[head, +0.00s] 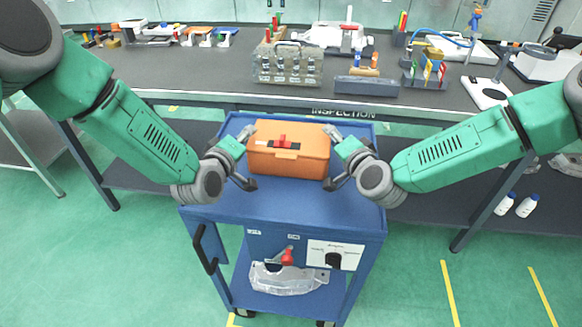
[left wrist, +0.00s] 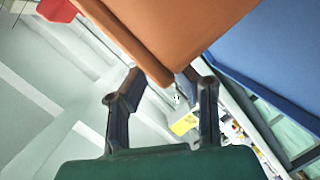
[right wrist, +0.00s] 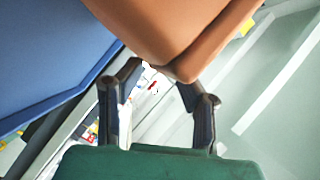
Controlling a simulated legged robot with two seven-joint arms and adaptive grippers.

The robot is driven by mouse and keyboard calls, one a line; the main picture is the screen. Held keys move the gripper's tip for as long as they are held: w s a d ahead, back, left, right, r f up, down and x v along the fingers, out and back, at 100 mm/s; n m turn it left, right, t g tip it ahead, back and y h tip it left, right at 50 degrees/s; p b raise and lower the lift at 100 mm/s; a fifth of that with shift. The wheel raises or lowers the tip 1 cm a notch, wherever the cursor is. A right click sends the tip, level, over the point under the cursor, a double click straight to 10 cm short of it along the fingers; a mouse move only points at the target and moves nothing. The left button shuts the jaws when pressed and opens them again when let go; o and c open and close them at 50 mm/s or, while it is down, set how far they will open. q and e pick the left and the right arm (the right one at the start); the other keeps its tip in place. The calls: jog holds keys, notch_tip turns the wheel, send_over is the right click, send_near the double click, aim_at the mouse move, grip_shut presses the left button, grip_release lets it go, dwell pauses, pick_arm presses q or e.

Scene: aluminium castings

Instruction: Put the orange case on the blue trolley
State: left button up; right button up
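The orange case (head: 288,160), with a red handle on its lid, is over the top of the blue trolley (head: 300,208). I cannot tell whether it rests on the top or is just above it. My left gripper (head: 245,157) is at the case's left end and my right gripper (head: 331,158) at its right end. Both have their fingers spread apart. The case (left wrist: 185,30) fills the upper part of the left wrist view, its corner between the fingers. The right wrist view shows the case (right wrist: 170,25) likewise. The fingertips are partly hidden, so contact is unclear.
The trolley's lower shelf holds a clear-wrapped item (head: 290,279). White bottles (head: 526,206) stand at the right. The trolley top's front is bare.

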pick_arm(q)
jog(key=shift+s+d+h, duration=0.3)
jog(key=shift+s+d, duration=0.15)
jog(key=shift+d, duration=0.3)
pick_arm(e)
jog(key=shift+s+a+r+y, duration=0.1)
jog(key=shift+s+a+y, duration=0.3)
jog(key=shift+a, duration=0.35)
pick_arm(q)
jog(key=shift+f, duration=0.1)
jog(key=o, duration=0.9)
jog(key=shift+f, duration=0.1)
pick_arm(e)
jog(key=shift+d, duration=0.1)
pick_arm(q)
jog(key=shift+a, duration=0.15)
